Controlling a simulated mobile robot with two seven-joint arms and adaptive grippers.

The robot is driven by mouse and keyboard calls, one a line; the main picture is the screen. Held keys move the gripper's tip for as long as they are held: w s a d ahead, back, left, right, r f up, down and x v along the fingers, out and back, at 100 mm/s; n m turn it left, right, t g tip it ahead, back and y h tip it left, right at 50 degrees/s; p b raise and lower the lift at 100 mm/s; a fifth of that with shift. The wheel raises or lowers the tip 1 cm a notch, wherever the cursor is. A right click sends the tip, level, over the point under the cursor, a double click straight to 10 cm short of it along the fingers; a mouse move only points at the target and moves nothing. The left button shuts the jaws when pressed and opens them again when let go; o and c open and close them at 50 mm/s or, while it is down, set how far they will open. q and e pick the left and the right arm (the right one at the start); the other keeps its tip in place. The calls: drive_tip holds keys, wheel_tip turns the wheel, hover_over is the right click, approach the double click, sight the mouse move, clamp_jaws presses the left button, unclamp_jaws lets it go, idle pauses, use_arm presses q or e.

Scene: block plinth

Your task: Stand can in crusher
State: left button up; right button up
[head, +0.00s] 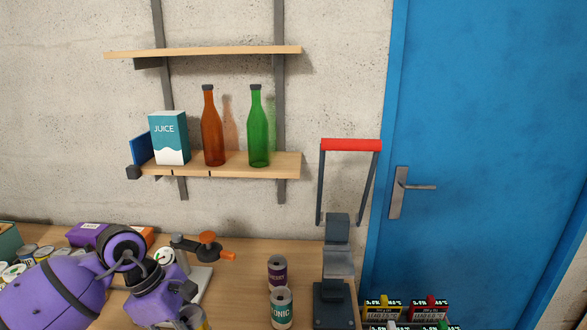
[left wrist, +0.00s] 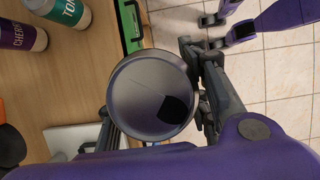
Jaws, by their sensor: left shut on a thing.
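The crusher (head: 338,262) stands on the bench near its right end, a dark grey frame with its red-handled lever (head: 350,145) raised. My left gripper (left wrist: 155,105) is shut on a can (left wrist: 150,85), whose round metallic end faces the left wrist camera. In the head view the gripper is at the bottom, left of the crusher, and the held can (head: 199,318) is mostly hidden. A purple cherry can (head: 277,270) and a teal tonic can (head: 281,308) stand upright between them. My right gripper (left wrist: 212,32) shows open over the floor in the left wrist view, apparently empty.
A white-based tool with an orange knob (head: 207,238) stands behind my left gripper. Several cans (head: 28,255) and a purple box (head: 87,234) are at the left. Boxes (head: 430,307) stand right of the crusher. Shelves (head: 230,168) with bottles hang above.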

use_arm(q)
drive_tip(key=s+d+r+m+g+y, duration=0.2)
drive_tip(key=d+r+m+g+y, duration=0.1)
drive_tip(key=m, duration=1.4)
wheel_tip(320, 180, up, 2)
drive_tip(key=shift+s+r+m+g+y, duration=0.2)
drive_tip(key=shift+s+m+g+y, duration=0.15)
drive_tip(key=shift+g+y, duration=0.45)
